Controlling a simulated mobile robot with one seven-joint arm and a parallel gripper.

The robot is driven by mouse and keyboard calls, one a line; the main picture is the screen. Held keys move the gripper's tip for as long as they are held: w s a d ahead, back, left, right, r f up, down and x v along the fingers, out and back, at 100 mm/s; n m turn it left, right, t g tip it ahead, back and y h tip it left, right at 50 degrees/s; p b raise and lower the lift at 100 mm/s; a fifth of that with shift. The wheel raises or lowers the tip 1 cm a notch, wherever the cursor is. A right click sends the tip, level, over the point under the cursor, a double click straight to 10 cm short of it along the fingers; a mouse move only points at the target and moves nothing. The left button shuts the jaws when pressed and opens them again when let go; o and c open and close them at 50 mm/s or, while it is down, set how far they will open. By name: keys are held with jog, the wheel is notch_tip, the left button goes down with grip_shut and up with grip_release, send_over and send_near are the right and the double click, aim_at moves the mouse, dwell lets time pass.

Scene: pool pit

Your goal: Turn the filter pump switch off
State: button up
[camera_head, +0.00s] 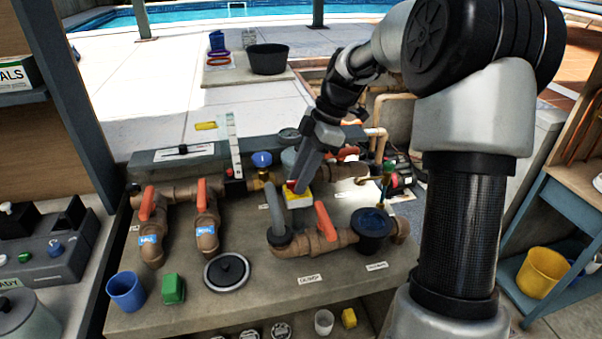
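My gripper (301,184) reaches down over the middle of the grey bench, its tips at a small yellow block with a red top (298,198). The tips overlap this block in the picture; I cannot tell whether they touch or grip it, or whether the fingers are open. No readable label shows which control is the filter pump switch. A dark pump-like unit (397,172) sits at the bench's right back, partly behind my arm.
Brown pipes with orange-red handles (147,203) (325,221) cross the bench (215,312). A blue cup (126,291) and green block (172,289) stand front left.

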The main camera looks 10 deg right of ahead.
jog(key=p+v, duration=0.2)
jog(key=v, duration=1.5)
jog(key=shift+r, duration=0.15)
jog(key=shift+d, duration=0.1)
